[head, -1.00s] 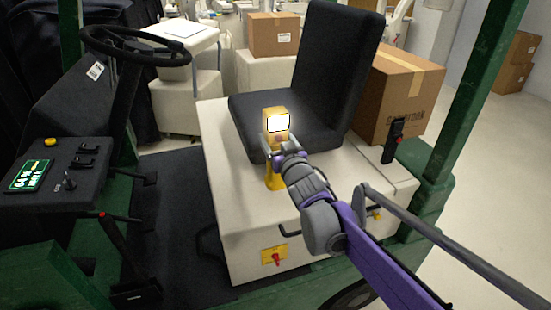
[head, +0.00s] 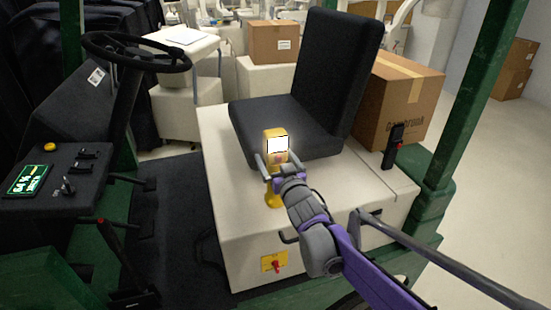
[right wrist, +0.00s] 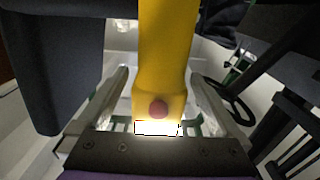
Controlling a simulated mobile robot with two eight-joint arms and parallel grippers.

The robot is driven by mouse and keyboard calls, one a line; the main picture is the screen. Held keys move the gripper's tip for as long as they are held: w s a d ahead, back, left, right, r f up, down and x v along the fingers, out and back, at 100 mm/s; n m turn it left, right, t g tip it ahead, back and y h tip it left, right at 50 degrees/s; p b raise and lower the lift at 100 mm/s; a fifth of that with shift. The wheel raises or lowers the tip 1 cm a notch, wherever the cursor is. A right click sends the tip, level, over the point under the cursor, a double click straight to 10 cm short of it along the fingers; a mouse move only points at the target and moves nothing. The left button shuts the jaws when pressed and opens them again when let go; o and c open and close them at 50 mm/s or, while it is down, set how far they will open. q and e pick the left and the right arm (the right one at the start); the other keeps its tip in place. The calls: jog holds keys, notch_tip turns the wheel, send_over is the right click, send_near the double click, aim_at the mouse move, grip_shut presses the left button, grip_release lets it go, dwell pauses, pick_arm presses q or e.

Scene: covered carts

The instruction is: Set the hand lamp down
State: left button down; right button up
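The yellow hand lamp (head: 275,140), with a lit white panel, stands upright on the cream seat base (head: 235,225), just in front of the black seat. Its lower end shows below my right gripper (head: 279,163). That gripper is open, with one finger on each side of the lamp. In the right wrist view the lamp's yellow body (right wrist: 167,50) and red button lie between the spread fingers, with gaps on both sides. The lit panel (right wrist: 155,128) is close to the gripper's palm. My left gripper is not in view.
The black seat (head: 320,85) rises behind the lamp. A cardboard box (head: 400,100) and a black lever (head: 393,145) are at its right. The steering wheel (head: 137,52) and a green post (head: 486,100) flank the area. The seat base's front left is clear.

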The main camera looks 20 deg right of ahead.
jog(key=shift+s+r, duration=0.15)
jog(key=shift+r, duration=0.05)
jog(key=s, duration=1.1)
jog(key=shift+s+d, duration=0.2)
jog(key=shift+s, duration=0.2)
jog(key=s+a+f+g, duration=0.1)
jog(key=s+f+g, duration=1.1)
jog(key=s+f, duration=1)
jog(key=s, duration=0.3)
jog(key=shift+s+a+f+g+h, duration=0.15)
jog(key=shift+a+f+g+h, duration=0.15)
jog(key=shift+f+g, duration=0.1)
